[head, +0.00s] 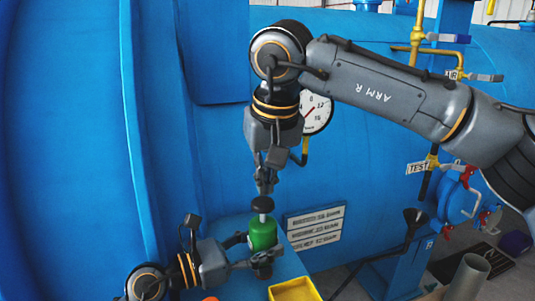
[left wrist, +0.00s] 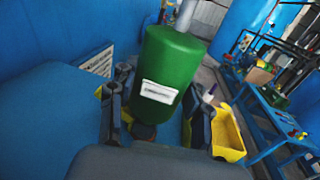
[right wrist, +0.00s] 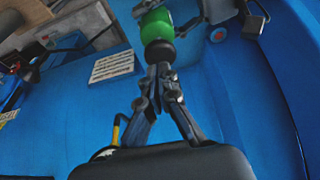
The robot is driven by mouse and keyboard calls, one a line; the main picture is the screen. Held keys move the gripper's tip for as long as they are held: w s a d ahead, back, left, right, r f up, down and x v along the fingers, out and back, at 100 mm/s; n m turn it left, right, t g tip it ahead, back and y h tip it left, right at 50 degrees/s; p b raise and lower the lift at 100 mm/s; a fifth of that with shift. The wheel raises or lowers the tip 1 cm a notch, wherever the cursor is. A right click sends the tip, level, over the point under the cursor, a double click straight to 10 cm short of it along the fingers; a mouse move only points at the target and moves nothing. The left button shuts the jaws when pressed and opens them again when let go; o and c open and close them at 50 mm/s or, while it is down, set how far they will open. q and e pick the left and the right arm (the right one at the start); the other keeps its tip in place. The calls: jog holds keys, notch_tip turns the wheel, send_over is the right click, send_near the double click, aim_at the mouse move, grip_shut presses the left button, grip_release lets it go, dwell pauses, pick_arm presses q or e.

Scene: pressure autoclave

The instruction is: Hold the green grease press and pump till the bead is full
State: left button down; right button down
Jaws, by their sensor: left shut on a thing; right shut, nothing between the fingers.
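The green grease press (head: 262,234) stands upright, with a grey rod and a black knob (head: 262,204) on top. My left gripper (head: 256,251) is shut on the press from the left. The left wrist view shows its body with a white label (left wrist: 157,91) between the fingers of my left gripper (left wrist: 157,112). My right gripper (head: 264,189) is shut and empty, pointing down just above the knob. In the right wrist view, the fingertips of my right gripper (right wrist: 161,70) are at or very near the knob (right wrist: 159,53); contact is unclear. I cannot make out the bead.
A yellow bin (head: 295,290) is in front of the press on the blue ledge. A lettered plate (head: 315,226) is behind it on the blue vessel. A pressure gauge (head: 318,112) is partly behind my right arm.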

aim_at(266, 204)
jog(key=shift+f, duration=0.9)
jog(key=shift+f, duration=1.35)
jog(key=shift+r, duration=0.35)
jog(key=w+v, duration=0.1)
jog(key=v, duration=1.2)
jog(key=shift+a+r, duration=0.15)
jog(key=shift+r, duration=0.35)
